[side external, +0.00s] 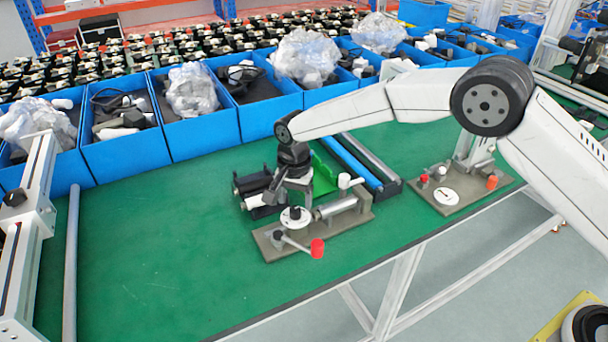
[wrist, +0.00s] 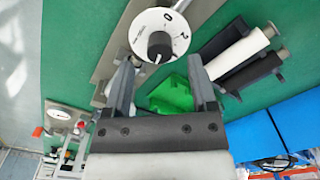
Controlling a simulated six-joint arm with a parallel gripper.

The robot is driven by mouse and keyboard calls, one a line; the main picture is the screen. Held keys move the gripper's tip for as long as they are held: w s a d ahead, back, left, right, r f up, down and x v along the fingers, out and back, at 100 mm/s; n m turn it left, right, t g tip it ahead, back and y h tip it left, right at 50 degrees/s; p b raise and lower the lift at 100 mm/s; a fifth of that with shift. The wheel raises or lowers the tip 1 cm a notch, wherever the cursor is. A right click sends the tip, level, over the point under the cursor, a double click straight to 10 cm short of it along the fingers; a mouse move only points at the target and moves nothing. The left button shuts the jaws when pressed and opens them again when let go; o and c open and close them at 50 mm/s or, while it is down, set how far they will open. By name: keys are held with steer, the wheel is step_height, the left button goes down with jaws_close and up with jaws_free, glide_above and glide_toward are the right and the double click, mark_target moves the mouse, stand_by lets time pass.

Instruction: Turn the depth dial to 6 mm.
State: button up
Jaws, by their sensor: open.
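The depth dial (wrist: 146,22) is a round white disc with a dark knob (wrist: 159,46) at its centre, at the top middle of the wrist view. The figures 0 and 2 can be read on it; its pointer setting is not clear. In the side view the dial (side external: 295,222) sits on a grey fixture plate, just below my gripper (side external: 291,193). In the wrist view my gripper (wrist: 160,62) is open and empty, its two fingers spread wide at the dial's near side. The knob lies beyond the gap between them, apart from both fingers.
A lever with a red knob (side external: 317,248) sticks out at the plate's front. A metal cylinder (side external: 337,207) and black rollers (side external: 256,186) stand close by. Another fixture with a gauge (side external: 446,196) is to the right. Blue bins (side external: 190,130) line the back; the left green table (side external: 150,250) is clear.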

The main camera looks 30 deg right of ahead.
mark_target(296, 209)
steer(key=shift+r, duration=2.65)
steer(key=shift+s+d+r, duration=0.15)
steer(key=shift+d+r, duration=0.05)
steer(key=shift+d, duration=0.4)
steer(key=s+d+r+n+t, duration=0.15)
steer(key=s+d+n, duration=0.35)
steer(key=s+d, duration=0.55)
steer(key=s+d+n, duration=0.2)
steer(key=s+d, duration=0.3)
steer(key=s, duration=0.2)
steer(key=s+d+n+t, duration=0.1)
steer(key=s+d+n, duration=0.1)
steer(key=s+d, duration=0.3)
steer(key=s, duration=0.3)
steer(key=shift+d+f, duration=0.15)
steer(key=shift+f, duration=0.2)
